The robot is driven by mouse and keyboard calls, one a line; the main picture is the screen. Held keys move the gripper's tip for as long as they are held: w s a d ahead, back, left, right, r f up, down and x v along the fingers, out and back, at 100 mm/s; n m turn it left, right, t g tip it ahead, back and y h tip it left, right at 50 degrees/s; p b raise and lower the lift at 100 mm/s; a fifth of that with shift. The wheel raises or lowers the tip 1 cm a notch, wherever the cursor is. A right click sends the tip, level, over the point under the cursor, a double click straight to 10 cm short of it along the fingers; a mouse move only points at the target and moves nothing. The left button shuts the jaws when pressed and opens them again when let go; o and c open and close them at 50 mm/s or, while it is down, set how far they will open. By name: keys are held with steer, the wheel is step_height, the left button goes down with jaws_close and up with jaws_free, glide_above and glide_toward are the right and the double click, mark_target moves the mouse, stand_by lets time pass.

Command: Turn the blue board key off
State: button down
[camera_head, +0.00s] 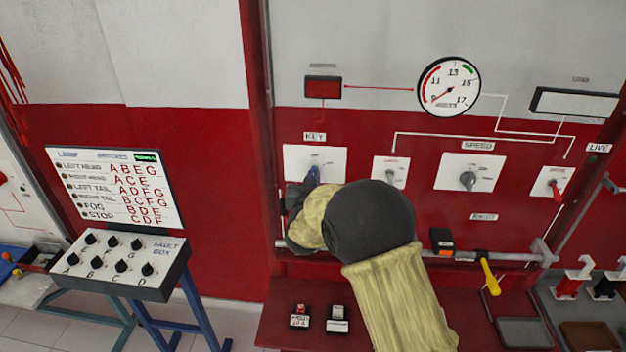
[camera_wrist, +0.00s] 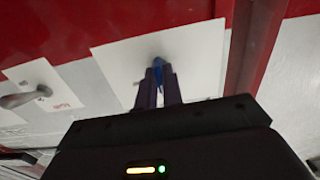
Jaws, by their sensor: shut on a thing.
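The blue board key (camera_head: 313,174) sits on a white plate (camera_head: 330,158) under the "KEY" label on the red and white board.
A speed knob (camera_head: 467,180) and a smaller knob (camera_head: 389,176) lie to the right. A rail with a yellow-handled tool (camera_head: 489,274) runs below the board. A fault box (camera_head: 120,262) stands at the left. A gauge (camera_head: 449,86) is above.

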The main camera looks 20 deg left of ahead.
steer(key=c, duration=1.5)
jaws_free()
steer(key=shift+c, duration=0.2)
steer(key=b+v, duration=0.5)
steer(key=v, duration=1.2)
steer(key=shift+s+b, duration=0.2)
steer(key=shift+b, duration=0.2)
steer(key=shift+d, duration=0.15)
